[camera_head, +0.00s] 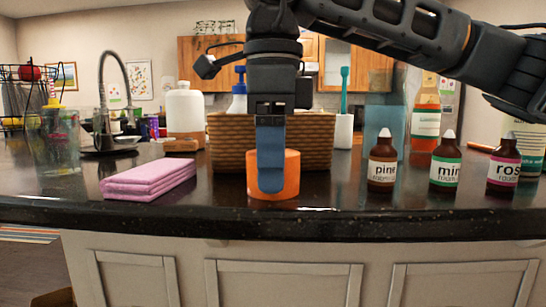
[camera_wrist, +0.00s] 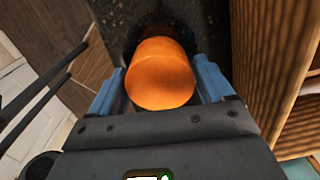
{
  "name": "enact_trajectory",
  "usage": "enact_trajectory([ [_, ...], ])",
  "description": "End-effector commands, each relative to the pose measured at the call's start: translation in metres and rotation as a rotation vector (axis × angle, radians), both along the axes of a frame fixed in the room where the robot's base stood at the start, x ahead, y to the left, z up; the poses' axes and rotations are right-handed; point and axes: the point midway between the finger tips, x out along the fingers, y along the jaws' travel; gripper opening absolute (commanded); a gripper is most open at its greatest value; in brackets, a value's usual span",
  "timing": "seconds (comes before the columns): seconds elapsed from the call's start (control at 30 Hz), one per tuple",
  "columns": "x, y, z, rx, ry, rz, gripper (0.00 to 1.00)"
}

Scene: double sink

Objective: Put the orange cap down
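The orange cap (camera_head: 291,172) is a short, plain cylinder near the front edge of the dark counter (camera_head: 225,210), in front of the wicker basket. My gripper (camera_head: 271,185) points straight down at it, with one blue finger across its front side in the head view. In the wrist view the cap (camera_wrist: 160,75) sits between the two blue fingers (camera_wrist: 160,88), one on each side and close against it. The gripper looks shut on the cap. The cap's underside is at or just above the counter; I cannot tell if it touches.
A pink folded cloth (camera_head: 149,180) lies left of the cap. Small bottles labelled pine (camera_head: 382,170), mint (camera_head: 445,172) and rose (camera_head: 503,171) stand to the right. The wicker basket (camera_head: 225,145) is close behind. Bare counter lies on both sides of the cap.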

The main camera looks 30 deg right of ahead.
Motion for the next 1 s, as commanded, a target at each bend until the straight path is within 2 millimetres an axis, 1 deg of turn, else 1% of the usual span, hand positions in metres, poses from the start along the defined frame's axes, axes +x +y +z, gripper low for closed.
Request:
enact_trajectory([
  [0.03,0.000,0.000,0.000,0.000,0.000,0.000,0.86],
  [0.13,0.000,0.000,0.000,0.000,0.000,0.000,0.96],
  [0.37,0.000,0.000,0.001,0.000,0.000,0.000,0.96],
  [0.5,0.000,0.000,0.008,-0.001,-0.001,0.000,0.96],
  [0.57,0.000,0.000,0.016,-0.001,-0.002,0.000,0.96],
  [0.63,0.000,0.000,0.028,-0.001,-0.002,-0.001,0.96],
  [0.9,0.001,0.000,0.085,-0.001,-0.003,-0.002,0.96],
  [1.0,0.000,0.000,0.101,-0.001,-0.001,0.000,0.96],
])
